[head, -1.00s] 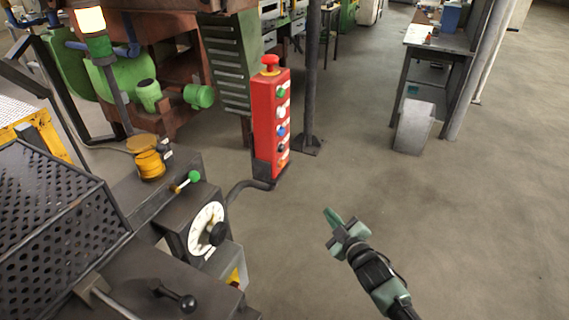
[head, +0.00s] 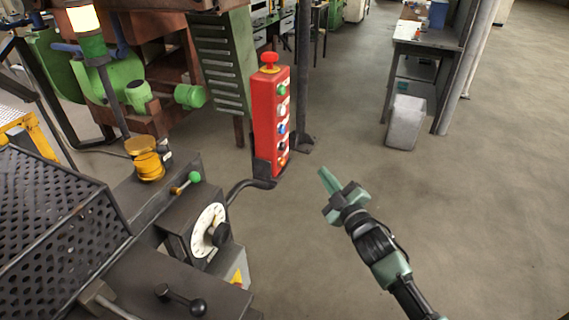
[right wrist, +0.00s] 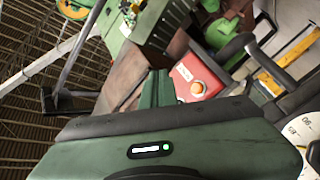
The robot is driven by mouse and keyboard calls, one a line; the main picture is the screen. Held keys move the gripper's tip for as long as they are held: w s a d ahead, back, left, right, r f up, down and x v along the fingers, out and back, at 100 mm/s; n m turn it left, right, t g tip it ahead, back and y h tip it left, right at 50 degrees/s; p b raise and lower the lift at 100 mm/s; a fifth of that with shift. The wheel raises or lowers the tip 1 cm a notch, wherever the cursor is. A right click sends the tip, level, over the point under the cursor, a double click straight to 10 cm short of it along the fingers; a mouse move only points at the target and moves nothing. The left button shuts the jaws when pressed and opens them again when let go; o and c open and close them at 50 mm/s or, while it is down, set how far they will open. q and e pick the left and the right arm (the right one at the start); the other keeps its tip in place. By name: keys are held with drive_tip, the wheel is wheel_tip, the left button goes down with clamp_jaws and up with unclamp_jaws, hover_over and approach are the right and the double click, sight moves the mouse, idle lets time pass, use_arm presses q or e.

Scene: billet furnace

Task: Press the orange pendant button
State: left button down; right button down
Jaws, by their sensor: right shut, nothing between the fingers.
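The red pendant box (head: 270,120) stands upright in the head view, with a red mushroom knob on top and a column of coloured buttons on its face. The orange button (head: 282,161) is the lowest of the column. In the right wrist view an orange button (right wrist: 197,88) shows on the red box (right wrist: 188,72), just beyond my fingers. My right gripper (head: 328,182) is shut and empty, to the right of the pendant's lower end and apart from it in the head view. Its green fingers (right wrist: 157,90) also show in the right wrist view. My left gripper is out of view.
A dark machine with a white dial (head: 208,230), a green-knobbed lever (head: 194,177) and a perforated guard (head: 55,215) fills the lower left. A bent dark arm (head: 245,186) carries the pendant. A dark post (head: 303,80) stands behind. The floor on the right is open.

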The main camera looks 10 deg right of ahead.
sight(282, 162)
drive_tip(key=w+a+b, duration=0.2)
drive_tip(key=w+a, duration=0.2)
drive_tip(key=a, duration=0.2)
drive_tip(key=shift+w+a, duration=0.25)
drive_tip(key=shift+a, duration=0.1)
drive_tip(key=shift+a, duration=0.1)
idle(1.8)
drive_tip(key=shift+w+a, duration=0.2)
drive_tip(key=shift+a, duration=0.05)
drive_tip(key=shift+w+a+b, duration=0.3)
drive_tip(key=shift+a+b, duration=0.15)
idle(0.7)
drive_tip(key=shift+s+d, duration=0.1)
drive_tip(key=shift+d, duration=0.05)
drive_tip(key=shift+s+d+p, duration=0.45)
drive_tip(key=shift+d+p, duration=0.05)
drive_tip(key=shift+d, duration=0.15)
